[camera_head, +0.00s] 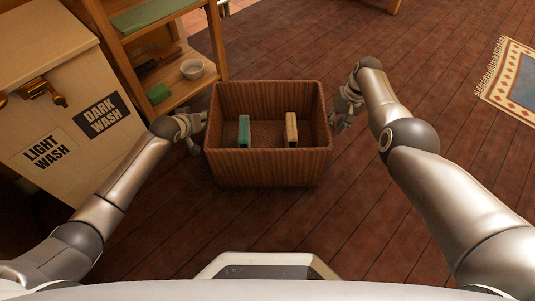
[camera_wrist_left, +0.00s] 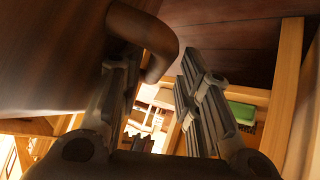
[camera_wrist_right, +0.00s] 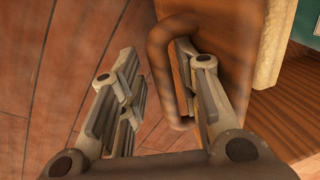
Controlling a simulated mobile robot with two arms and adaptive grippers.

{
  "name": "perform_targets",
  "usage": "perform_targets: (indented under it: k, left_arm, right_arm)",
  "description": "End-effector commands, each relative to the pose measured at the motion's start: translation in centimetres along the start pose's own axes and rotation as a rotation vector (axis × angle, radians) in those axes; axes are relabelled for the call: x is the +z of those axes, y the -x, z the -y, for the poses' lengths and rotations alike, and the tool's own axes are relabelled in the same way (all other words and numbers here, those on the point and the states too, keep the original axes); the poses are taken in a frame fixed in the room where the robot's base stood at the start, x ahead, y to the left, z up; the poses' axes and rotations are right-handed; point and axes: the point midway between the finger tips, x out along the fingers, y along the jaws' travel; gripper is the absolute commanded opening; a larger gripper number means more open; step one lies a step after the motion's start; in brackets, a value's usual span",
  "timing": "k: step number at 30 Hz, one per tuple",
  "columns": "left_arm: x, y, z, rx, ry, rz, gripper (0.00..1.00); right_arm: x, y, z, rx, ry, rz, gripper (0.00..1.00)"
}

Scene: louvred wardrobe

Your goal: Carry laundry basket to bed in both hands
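The brown woven laundry basket (camera_head: 268,168) stands in front of me in the head view. A green block-like item (camera_head: 244,131) and a beige one (camera_head: 291,129) stand upright inside it. My left gripper (camera_head: 199,124) is at the basket's left side. In the left wrist view its open fingers (camera_wrist_left: 165,95) stand either side of a brown loop handle (camera_wrist_left: 160,45), one finger by the basket wall. My right gripper (camera_head: 342,106) is at the right side. In the right wrist view its open fingers (camera_wrist_right: 160,95) straddle the other handle (camera_wrist_right: 160,75). No bed is in view.
A wooden shelf unit (camera_head: 117,48) with a white bowl (camera_head: 192,69) stands close behind left. A cabinet labelled light wash and dark wash (camera_head: 72,125) is at left. A patterned rug (camera_head: 512,80) lies far right. The wooden floor (camera_head: 440,95) is clear at right.

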Motion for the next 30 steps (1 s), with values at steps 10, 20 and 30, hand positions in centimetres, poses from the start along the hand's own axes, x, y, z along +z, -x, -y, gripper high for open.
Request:
perform_targets:
  k: [10, 20, 30]
  left_arm:
    - [0.1, 0.2, -0.7, 0.014, 0.002, 0.000, 0.35]
    - [0.0, 3.3, -0.7, 0.016, 0.002, -0.004, 0.35]
    - [0.1, 7.1, -0.3, 0.008, 0.002, -0.001, 0.35]
  right_arm:
    - [0.0, -0.2, 0.7, -0.012, 0.004, 0.002, 0.34]
    - [0.1, -0.2, 0.8, -0.013, 0.004, 0.003, 0.34]
    - [0.1, -0.2, 0.7, -0.013, 0.004, 0.003, 0.34]
